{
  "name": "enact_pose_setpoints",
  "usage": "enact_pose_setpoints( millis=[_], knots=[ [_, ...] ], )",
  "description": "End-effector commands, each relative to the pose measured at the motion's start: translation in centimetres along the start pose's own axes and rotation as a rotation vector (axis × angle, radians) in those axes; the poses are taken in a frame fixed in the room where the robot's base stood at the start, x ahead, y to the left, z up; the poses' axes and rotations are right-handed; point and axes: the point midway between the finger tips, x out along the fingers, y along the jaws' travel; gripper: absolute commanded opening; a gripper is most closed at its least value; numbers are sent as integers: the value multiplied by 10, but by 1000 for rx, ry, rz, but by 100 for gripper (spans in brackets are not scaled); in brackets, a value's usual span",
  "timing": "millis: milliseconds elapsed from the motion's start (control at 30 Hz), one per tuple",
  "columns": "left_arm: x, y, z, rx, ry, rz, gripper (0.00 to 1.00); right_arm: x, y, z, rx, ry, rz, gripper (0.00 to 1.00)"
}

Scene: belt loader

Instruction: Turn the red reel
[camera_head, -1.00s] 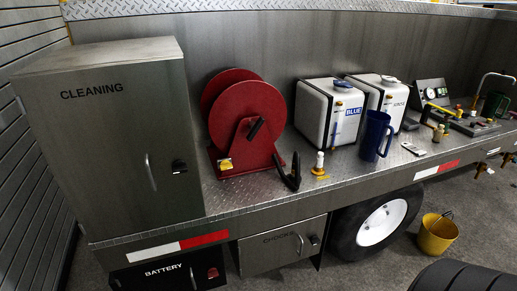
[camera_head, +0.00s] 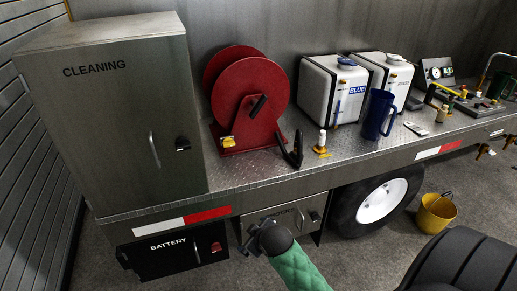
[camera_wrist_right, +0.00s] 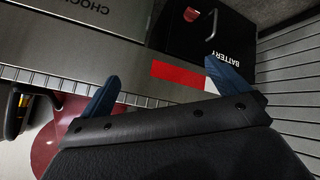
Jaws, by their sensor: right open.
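The red reel (camera_head: 240,83) stands upright on the metal deck, right of the cleaning cabinet. A black crank handle (camera_head: 258,106) sticks out of its front side, and a yellow piece (camera_head: 228,142) sits at its base. My right gripper (camera_head: 250,242) is low in front of the chock box, below the deck edge and well apart from the reel. In the right wrist view its two blue fingers (camera_wrist_right: 165,85) are spread with nothing between them. Part of the reel (camera_wrist_right: 70,135) shows there at lower left, partly hidden by the gripper body. My left gripper is not in view.
The cleaning cabinet (camera_head: 110,110) stands left of the reel. A black clamp-like object (camera_head: 293,152) and a white-topped fitting (camera_head: 321,143) stand to its right.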

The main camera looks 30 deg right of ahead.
Motion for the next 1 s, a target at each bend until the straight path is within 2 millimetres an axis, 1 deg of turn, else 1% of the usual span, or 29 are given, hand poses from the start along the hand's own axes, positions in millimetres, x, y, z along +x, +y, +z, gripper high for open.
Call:
enact_pose_setpoints(
  millis=[33, 67, 100, 167, 200, 267, 300, 333, 367, 400, 467, 500, 600, 700, 800, 900, 1000],
  knots=[
    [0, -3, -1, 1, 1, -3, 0, 4, 22, -19, -24, 43, 35, 100],
    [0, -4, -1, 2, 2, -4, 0, 7, 35, -29, -41, 69, 55, 100],
    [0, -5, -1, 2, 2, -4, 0, 10, 53, -44, -64, 104, 85, 100],
    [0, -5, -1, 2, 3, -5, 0, 15, 81, -66, -100, 156, 133, 100],
    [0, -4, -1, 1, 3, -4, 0, 17, 100, -80, -123, 190, 166, 100],
    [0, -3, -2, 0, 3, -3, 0, 19, 128, -101, -158, 238, 217, 100],
    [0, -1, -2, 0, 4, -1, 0, 19, 148, -115, -180, 269, 253, 100],
    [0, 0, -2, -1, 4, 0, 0, 19, 162, -126, -196, 292, 279, 100],
    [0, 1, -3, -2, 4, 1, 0, 18, 177, -136, -212, 314, 307, 100],
    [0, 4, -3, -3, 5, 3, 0, 17, 196, -149, -232, 342, 345, 100],
    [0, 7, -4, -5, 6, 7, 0, 12, 225, -169, -263, 383, 403, 100],
    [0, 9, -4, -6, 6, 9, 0, 9, 244, -180, -281, 406, 440, 100],
    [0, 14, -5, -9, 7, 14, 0, 0, 283, -205, -319, 455, 524, 100],
    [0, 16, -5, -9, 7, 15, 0, -9, 311, -222, -345, 488, 586, 100],
    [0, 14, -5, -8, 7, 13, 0, -15, 328, -231, -360, 506, 625, 100],
    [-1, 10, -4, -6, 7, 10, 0, -17, 335, -236, -367, 513, 640, 100],
    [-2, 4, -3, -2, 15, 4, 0, -14, 339, -240, -368, 513, 642, 100]
  ],
)
